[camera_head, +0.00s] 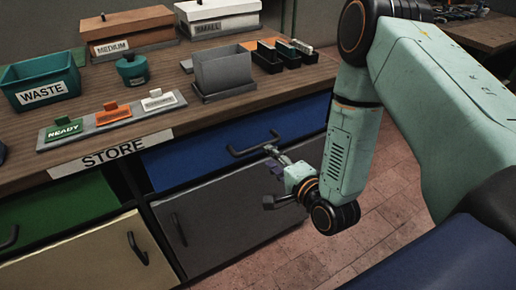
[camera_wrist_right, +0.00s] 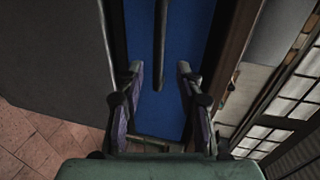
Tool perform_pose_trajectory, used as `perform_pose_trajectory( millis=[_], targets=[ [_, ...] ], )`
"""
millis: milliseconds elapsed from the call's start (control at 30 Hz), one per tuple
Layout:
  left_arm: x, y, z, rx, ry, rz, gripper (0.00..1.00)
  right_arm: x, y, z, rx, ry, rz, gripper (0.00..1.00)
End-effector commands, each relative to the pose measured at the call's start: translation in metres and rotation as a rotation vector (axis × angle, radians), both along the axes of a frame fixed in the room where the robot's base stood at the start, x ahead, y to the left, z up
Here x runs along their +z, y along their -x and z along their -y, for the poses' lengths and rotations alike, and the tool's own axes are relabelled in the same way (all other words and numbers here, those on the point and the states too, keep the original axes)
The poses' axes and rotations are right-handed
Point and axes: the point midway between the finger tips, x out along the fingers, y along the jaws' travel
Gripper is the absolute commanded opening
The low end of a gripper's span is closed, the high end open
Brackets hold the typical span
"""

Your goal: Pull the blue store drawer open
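The blue store drawer (camera_head: 230,140) is at the upper right of the cabinet front, under the worktop, and looks shut. Its dark bar handle (camera_head: 254,144) runs across its front. My right gripper (camera_head: 270,150) is close in front of the drawer, near the right end of the handle. In the right wrist view the two fingers (camera_wrist_right: 160,72) are apart, with the blue drawer front (camera_wrist_right: 180,100) between and beyond them. The handle (camera_wrist_right: 159,45) shows ahead of the fingertips, roughly between them, and nothing is gripped. My left gripper is not in view.
A grey door (camera_head: 225,215) with its own handle is below the drawer. A green drawer (camera_head: 60,215) is to the left. The worktop carries a WASTE bin (camera_head: 40,85), labelled boxes and a grey holder (camera_head: 223,70). Brick-patterned floor (camera_head: 380,225) lies clear at the right.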

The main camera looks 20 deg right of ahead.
Motion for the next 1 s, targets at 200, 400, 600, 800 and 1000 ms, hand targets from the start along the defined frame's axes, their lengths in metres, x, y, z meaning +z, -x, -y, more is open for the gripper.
perform_pose_trajectory(
  millis=[200, 400, 600, 800, 1000],
  targets=[
    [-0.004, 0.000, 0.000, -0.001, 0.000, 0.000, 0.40, -0.003, -0.014, -0.001, -0.005, -0.031, 0.000, 0.36],
    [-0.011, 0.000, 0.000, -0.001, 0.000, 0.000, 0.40, -0.010, -0.045, -0.004, -0.005, -0.028, 0.001, 0.36],
    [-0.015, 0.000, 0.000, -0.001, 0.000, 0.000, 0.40, -0.015, -0.068, -0.006, -0.006, -0.028, -0.002, 0.36],
    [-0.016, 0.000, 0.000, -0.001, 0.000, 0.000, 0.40, -0.017, -0.076, -0.006, -0.007, -0.030, -0.004, 0.36],
    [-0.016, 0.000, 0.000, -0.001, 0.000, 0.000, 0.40, -0.016, -0.076, -0.006, -0.007, -0.030, -0.004, 0.36]
  ],
)
